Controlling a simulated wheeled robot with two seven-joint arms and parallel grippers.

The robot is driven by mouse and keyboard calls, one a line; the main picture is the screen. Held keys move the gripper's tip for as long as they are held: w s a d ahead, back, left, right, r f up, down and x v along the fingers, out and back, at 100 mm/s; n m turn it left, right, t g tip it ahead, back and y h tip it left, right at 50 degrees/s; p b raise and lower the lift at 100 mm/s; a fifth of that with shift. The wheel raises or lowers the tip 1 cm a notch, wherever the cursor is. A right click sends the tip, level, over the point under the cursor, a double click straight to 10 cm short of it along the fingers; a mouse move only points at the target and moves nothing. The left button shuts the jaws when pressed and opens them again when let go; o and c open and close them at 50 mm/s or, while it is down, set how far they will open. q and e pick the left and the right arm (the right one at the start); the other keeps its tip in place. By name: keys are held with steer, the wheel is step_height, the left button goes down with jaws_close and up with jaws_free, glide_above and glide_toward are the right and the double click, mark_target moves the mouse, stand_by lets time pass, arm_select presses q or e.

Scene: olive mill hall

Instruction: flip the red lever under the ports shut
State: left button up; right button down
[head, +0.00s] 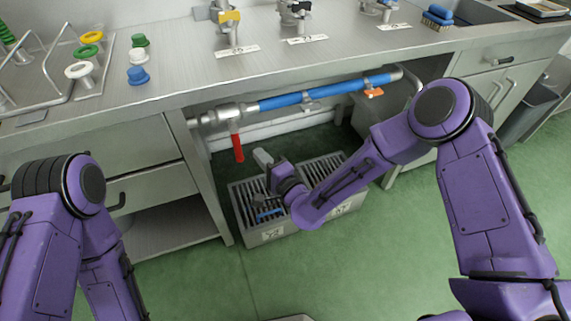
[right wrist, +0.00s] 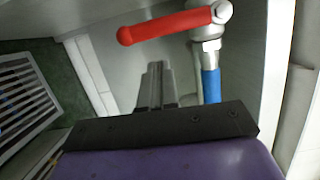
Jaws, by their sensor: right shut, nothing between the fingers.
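The red lever (head: 237,146) hangs down from a metal valve (head: 229,113) at the left end of the blue pipe (head: 318,94), under the counter. It stands roughly square to the pipe. In the right wrist view the red lever (right wrist: 170,25) crosses the top, its pivot at the right above the blue pipe (right wrist: 211,85). My right gripper (head: 262,157) is shut and empty, just right of the lever's lower end in the head view, apparently apart from it. Its fingers also show in the right wrist view (right wrist: 155,82), below the lever. My left gripper is out of view.
A grey slatted crate (head: 265,236) stands on the green floor below my right gripper. A drawer cabinet (head: 150,190) flanks the opening at left. The counter edge (head: 200,92) runs above the pipe. An orange tag (head: 373,92) hangs at the pipe's right.

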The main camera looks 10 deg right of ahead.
steer(key=v, duration=1)
steer(key=shift+s+d+r+b, duration=0.15)
steer(key=shift+d+b, duration=0.1)
steer(key=shift+b, duration=0.05)
